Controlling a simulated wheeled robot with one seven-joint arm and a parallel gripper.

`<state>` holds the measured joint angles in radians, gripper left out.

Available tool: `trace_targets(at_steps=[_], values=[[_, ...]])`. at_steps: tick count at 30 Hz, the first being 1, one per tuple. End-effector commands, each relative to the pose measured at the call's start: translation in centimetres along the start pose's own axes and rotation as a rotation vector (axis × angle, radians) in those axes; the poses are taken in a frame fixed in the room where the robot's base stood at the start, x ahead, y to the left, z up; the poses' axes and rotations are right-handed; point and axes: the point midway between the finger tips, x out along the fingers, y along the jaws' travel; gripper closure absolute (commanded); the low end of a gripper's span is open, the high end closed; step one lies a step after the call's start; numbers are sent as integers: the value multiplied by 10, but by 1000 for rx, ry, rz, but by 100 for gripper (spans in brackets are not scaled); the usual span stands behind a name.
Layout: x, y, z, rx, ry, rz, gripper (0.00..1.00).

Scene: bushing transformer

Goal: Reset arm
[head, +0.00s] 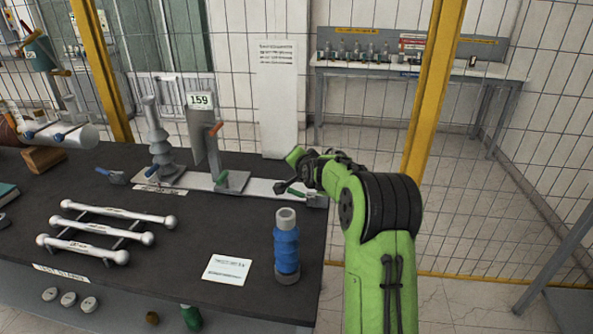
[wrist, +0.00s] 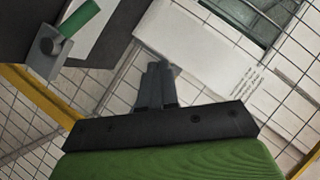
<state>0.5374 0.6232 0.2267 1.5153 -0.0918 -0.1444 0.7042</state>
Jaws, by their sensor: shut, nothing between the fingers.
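My green arm (head: 380,250) reaches up from the lower right in the head view and bends left over the right end of the bench. A green handle on a grey bracket (wrist: 46,54) shows at upper left there, apart from the fingers.
The dark bench (head: 190,205) holds a blue bushing (head: 286,250), a white card (head: 227,269), several white rods on a rack (head: 95,245) and a grey ribbed bushing (head: 158,140) by the sign 159 (head: 200,101). A yellow post (head: 432,90) and mesh fence stand behind.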

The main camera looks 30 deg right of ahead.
Motion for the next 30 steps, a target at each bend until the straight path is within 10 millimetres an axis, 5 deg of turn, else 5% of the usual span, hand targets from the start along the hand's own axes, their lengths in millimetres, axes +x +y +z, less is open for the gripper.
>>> trace_targets(at_steps=[14,17,20,24,30], values=[[-1,-1,0,-2,0,0,100],[-18,-18,6,-52,-28,7,100],[-69,-52,24,-192,-103,39,100],[-170,-80,59,-430,-242,104,100],[-316,-66,103,-717,-434,167,100]])
